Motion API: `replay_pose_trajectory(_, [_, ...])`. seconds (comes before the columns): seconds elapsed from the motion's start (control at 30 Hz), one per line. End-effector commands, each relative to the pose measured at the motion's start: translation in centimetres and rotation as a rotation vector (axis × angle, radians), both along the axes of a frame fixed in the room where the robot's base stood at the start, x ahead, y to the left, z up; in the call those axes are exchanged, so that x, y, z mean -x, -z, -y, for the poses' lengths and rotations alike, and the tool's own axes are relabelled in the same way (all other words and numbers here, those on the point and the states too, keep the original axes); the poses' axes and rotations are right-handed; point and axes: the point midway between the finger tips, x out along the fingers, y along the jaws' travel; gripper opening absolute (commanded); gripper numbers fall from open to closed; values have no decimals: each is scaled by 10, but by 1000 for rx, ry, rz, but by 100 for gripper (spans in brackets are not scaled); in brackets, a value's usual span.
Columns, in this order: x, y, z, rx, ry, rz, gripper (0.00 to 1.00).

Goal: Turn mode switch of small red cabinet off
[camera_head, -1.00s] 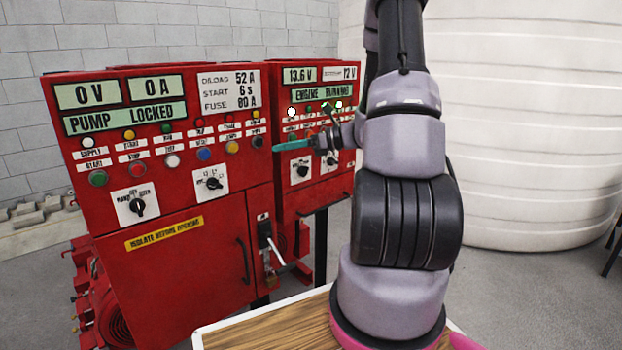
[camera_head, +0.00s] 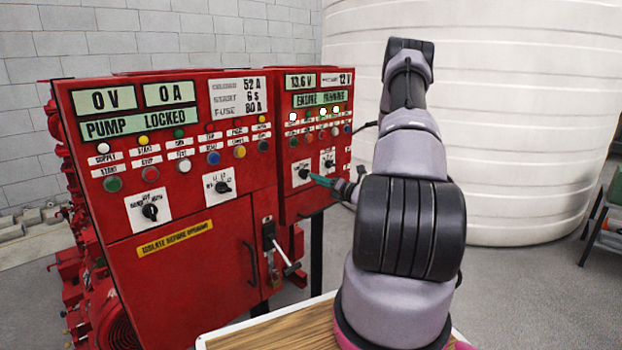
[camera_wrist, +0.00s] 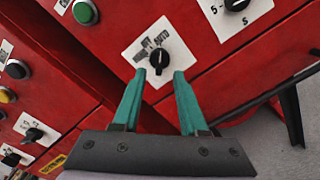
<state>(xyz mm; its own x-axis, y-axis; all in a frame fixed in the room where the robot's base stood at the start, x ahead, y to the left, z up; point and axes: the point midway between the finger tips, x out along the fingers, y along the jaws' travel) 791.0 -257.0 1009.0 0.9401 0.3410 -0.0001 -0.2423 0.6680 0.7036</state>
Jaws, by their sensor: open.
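The small red cabinet (camera_head: 318,200) stands on the right, its display reading ENGINE RUNNING. Its mode switch (camera_head: 302,173) is a black knob on a white plate, low on the left of its front. In the wrist view the mode switch (camera_wrist: 159,58) sits on a plate with OFF and AUTO lettering; the knob's exact pointing is unclear. My gripper (camera_wrist: 156,76) is open, with teal fingers on either side of the knob's line and tips just short of or beside it. Contact cannot be told. In the head view my gripper (camera_head: 314,178) is at the cabinet's lower front.
A second knob (camera_head: 328,160) sits right of the mode switch. A green button (camera_wrist: 85,12) is above left in the wrist view. The larger red cabinet (camera_head: 190,260) stands left, with a protruding lever handle (camera_head: 282,258). A white tank (camera_head: 500,120) is behind.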

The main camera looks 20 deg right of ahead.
Motion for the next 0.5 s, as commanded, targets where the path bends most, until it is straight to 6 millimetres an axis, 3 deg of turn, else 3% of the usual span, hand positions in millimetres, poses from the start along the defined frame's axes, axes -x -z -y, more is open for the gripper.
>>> replay_pose_trajectory(0.2, [-30, 0, -11, 1, -1, 1, 42])
replay_pose_trajectory(0.5, [-40, 0, -15, 0, 0, 0, 42])
